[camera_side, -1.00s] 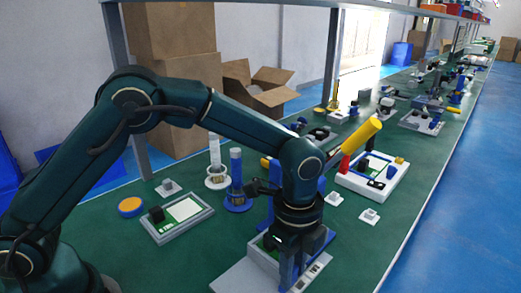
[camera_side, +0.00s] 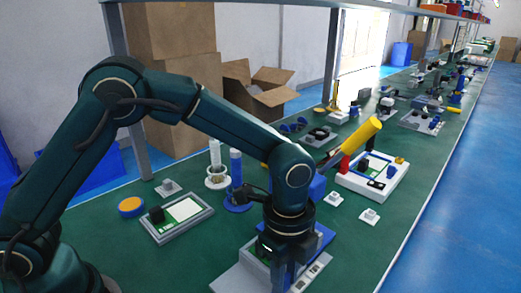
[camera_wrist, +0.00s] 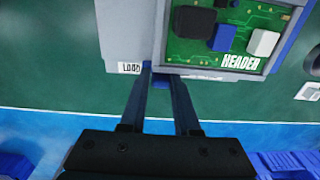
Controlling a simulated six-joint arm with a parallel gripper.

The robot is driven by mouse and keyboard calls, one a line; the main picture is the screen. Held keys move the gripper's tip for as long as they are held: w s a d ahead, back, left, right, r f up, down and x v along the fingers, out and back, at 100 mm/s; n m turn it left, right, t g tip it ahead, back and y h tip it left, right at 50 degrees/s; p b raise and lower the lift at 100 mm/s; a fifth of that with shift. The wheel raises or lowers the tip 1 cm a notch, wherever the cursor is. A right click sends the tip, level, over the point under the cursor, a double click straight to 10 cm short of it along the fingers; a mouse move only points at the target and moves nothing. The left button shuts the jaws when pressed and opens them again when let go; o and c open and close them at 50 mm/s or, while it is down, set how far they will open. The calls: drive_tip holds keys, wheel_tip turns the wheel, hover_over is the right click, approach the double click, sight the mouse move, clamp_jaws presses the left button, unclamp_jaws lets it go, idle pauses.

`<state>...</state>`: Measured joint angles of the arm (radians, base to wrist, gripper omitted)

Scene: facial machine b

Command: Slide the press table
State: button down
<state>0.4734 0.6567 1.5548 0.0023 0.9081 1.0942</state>
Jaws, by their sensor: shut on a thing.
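The press table is a grey block with a green circuit board (camera_wrist: 205,35) marked HEADER set in it. In the wrist view its blue tab (camera_wrist: 160,80) sticks out at the front edge. My gripper (camera_wrist: 160,78) is shut on this tab, a finger on either side. In the side view my gripper (camera_side: 283,272) points down at the press. The wrist hides much of the press there. A pale base plate (camera_side: 235,278) and blue press parts (camera_side: 322,236) show around it. A label reading LOAD (camera_wrist: 130,68) sits left of the tab.
A grey tray with a white panel (camera_side: 184,209) lies to the left. Two posts, one blue (camera_side: 236,172), stand behind it. A white fixture (camera_side: 372,178) and a yellow handle (camera_side: 362,134) are behind right. Small white blocks (camera_side: 369,216) lie right. The green bench front is clear.

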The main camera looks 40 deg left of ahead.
drive_tip(key=shift+s+f, duration=0.2)
drive_tip(key=shift+s, duration=0.45)
drive_tip(key=shift+s+f, duration=0.2)
drive_tip(key=shift+s, duration=0.5)
drive_tip(key=shift+s+f, duration=0.2)
drive_tip(key=shift+s, duration=0.45)
drive_tip(key=shift+s+d, duration=0.1)
drive_tip(key=shift+s, duration=0.4)
drive_tip(key=c, duration=1.1)
unclamp_jaws()
drive_tip(key=shift+w+r, duration=0.1)
drive_tip(key=shift+r, duration=2.5)
